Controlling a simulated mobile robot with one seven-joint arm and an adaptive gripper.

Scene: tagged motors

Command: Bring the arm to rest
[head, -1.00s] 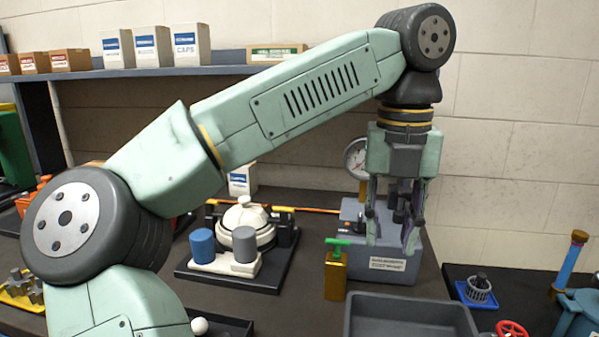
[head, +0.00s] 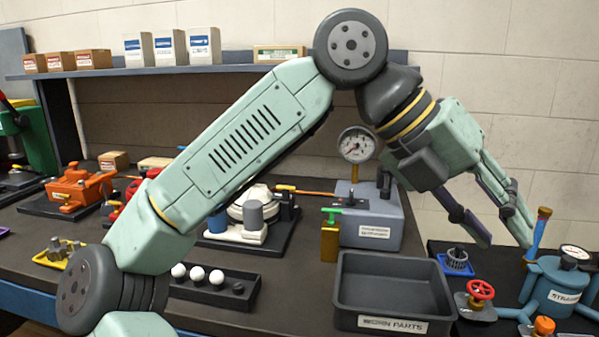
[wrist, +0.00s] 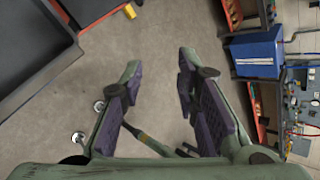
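My gripper (head: 508,238) is raised at the right in the head view, tilted down and to the right, above the right part of the bench. Its two fingers stand apart with nothing between them. In the wrist view my gripper (wrist: 160,85) also shows open and empty, with bare floor beyond the fingers. My arm spans the head view from lower left up to the elbow and down to the gripper. It hides part of the white pump fixture behind it.
A grey tray labelled worn parts (head: 395,279) stands at the bench front. A grey box with a gauge (head: 372,222) stands behind it. A blue strainer (head: 560,288) and a red valve wheel (head: 480,290) are at the right, below the gripper. A black tray (head: 215,285) holds white balls.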

